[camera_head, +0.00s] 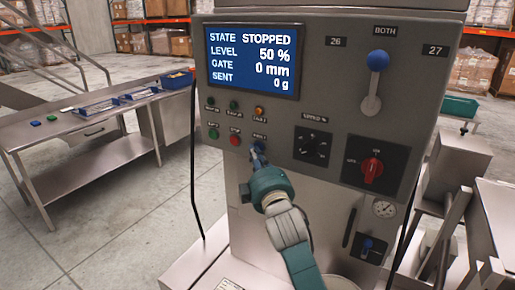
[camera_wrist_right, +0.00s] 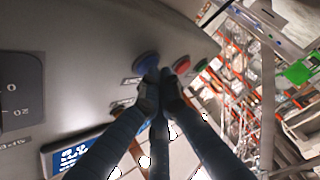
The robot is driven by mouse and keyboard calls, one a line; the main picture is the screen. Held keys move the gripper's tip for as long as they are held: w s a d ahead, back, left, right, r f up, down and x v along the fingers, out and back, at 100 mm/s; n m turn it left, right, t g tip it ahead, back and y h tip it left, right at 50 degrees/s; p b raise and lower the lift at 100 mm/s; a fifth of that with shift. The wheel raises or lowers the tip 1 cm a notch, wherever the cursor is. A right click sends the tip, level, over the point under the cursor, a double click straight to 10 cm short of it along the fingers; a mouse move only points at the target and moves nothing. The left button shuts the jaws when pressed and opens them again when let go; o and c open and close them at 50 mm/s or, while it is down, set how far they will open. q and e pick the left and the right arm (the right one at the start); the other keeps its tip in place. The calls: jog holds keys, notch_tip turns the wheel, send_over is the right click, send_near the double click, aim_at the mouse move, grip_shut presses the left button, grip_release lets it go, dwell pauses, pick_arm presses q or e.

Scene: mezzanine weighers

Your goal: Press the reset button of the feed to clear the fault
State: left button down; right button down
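The feed's control panel (camera_head: 310,110) has a screen (camera_head: 252,57) reading STATE STOPPED, LEVEL 50 %, GATE 0 mm, SENT 0 g. In its lower button row are a green button (camera_head: 213,133), a red button (camera_head: 235,140) and a blue button (camera_head: 258,146), whose label is too small to read surely. My right gripper (camera_head: 255,160) is at the blue button and partly covers it. In the right wrist view its fingers are together and empty, tips at the edge of the blue button (camera_wrist_right: 146,63); I cannot tell whether they touch. My left gripper is not in view.
An orange lamp (camera_head: 259,112) sits above the blue button. A rotary dial (camera_head: 312,146), a red switch (camera_head: 372,168) and a blue-knobbed lever (camera_head: 377,62) are to the right. A steel table (camera_head: 85,125) with blue trays stands left. A black cable hangs beside the panel.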

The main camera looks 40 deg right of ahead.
dwell(0.4)
jog(key=shift+s+a, duration=0.35)
jog(key=shift+a, duration=0.35)
jog(key=shift+s+a+p, duration=0.1)
jog(key=shift+s+a, duration=0.2)
jog(key=shift+a, duration=0.45)
jog(key=shift+s+a+p, duration=0.15)
jog(key=shift+s+a, duration=0.2)
jog(key=shift+a, duration=0.45)
jog(key=shift+s+a+p, duration=0.1)
jog(key=shift+s+a, duration=0.2)
jog(key=shift+a, duration=0.45)
